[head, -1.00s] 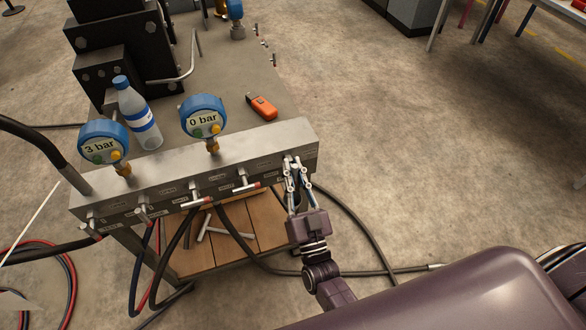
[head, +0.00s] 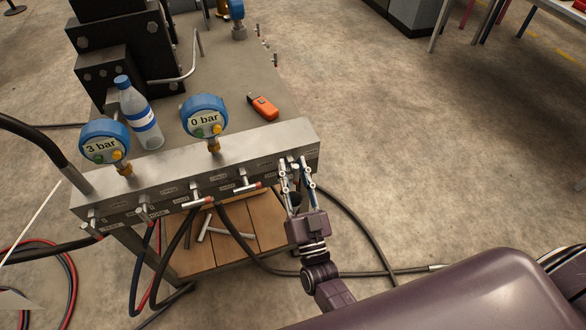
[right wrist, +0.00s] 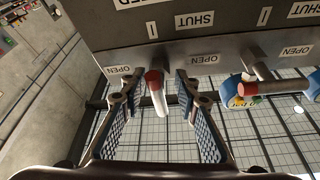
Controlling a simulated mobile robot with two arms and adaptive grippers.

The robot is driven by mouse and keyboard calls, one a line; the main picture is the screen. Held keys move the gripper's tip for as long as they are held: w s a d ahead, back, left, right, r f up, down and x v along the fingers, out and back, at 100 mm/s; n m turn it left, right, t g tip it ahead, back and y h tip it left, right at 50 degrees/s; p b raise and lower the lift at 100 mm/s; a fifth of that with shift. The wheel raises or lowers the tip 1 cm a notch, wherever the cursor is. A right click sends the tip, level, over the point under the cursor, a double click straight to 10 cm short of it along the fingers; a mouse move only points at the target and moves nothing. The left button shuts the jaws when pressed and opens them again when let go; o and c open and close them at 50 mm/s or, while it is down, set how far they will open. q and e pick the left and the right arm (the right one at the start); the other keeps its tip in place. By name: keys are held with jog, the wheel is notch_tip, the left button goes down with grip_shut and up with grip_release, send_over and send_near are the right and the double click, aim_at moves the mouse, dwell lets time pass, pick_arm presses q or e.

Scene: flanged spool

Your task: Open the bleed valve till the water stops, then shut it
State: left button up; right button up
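The manifold block (head: 160,182) carries a row of T-handle valves on its front. My right gripper (head: 297,166) is at the rightmost valve. In the right wrist view its fingers (right wrist: 157,88) stand open on either side of a red-tipped bar handle (right wrist: 158,98), with gaps at both sides. This handle runs up and down in that view, crosswise to the neighbouring handle (right wrist: 275,88). Upside-down OPEN and SHUT labels sit around it. The left gauge (head: 103,143) reads 3 bar and the right gauge (head: 204,116) reads 0 bar. No water shows. My left gripper is out of view.
A water bottle (head: 140,115) and an orange handheld device (head: 262,107) are on the bench top behind the block. Hoses (head: 375,240) hang below and run along the floor. Loose metal bars (head: 222,229) lie on a wooden shelf.

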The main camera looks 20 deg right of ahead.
jog(key=v, duration=1.2)
